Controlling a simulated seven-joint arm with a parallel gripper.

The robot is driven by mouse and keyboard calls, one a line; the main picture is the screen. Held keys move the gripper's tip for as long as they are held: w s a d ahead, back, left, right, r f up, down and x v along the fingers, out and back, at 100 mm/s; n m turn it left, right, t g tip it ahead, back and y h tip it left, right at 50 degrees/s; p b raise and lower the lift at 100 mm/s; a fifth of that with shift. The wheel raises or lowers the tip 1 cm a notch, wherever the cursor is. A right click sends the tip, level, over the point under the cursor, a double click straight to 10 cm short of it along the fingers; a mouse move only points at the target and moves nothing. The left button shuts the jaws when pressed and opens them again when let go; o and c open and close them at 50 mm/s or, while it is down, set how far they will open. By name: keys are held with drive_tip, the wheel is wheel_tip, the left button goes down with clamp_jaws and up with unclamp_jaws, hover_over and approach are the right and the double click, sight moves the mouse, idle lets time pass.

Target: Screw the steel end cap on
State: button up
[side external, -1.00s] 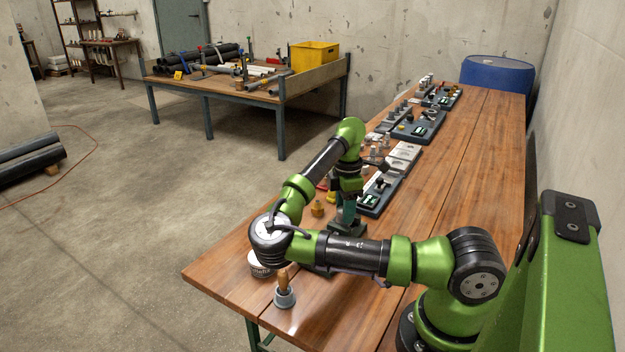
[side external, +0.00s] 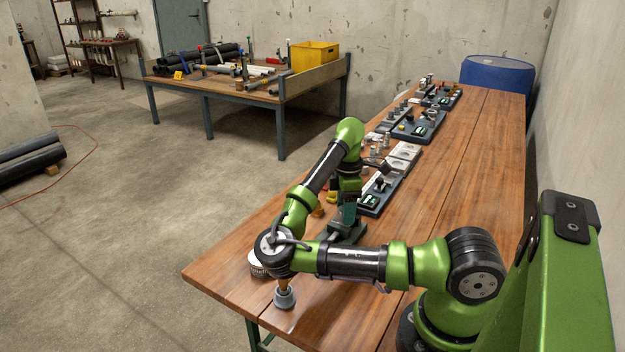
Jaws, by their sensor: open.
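My gripper (side external: 348,192) points down over the near part of the wooden bench. It is open, though its fingertips are small and hard to make out. Right below it stands a dark green vise-like holder (side external: 346,230), partly hidden by my arm. I cannot tell whether the jaws touch anything there. The steel end cap cannot be told apart for sure. Several small grey metal fittings (side external: 376,152) stand beyond the gripper. A brass-coloured fitting (side external: 318,211) is mostly hidden behind my arm.
Grey trays of parts (side external: 381,193) line the bench's left side, running back. A grey pot (side external: 284,298) with a wooden handle and a white tin (side external: 257,266) stand at the near left, partly behind my elbow. The bench's right side (side external: 450,180) is clear.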

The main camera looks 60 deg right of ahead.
drive_tip(key=n, duration=0.4)
drive_tip(key=shift+n, duration=0.3)
drive_tip(key=shift+w+n, duration=0.1)
drive_tip(key=shift+n, duration=0.9)
drive_tip(key=n, duration=0.4)
drive_tip(key=shift+n, duration=0.5)
drive_tip(key=n, duration=0.5)
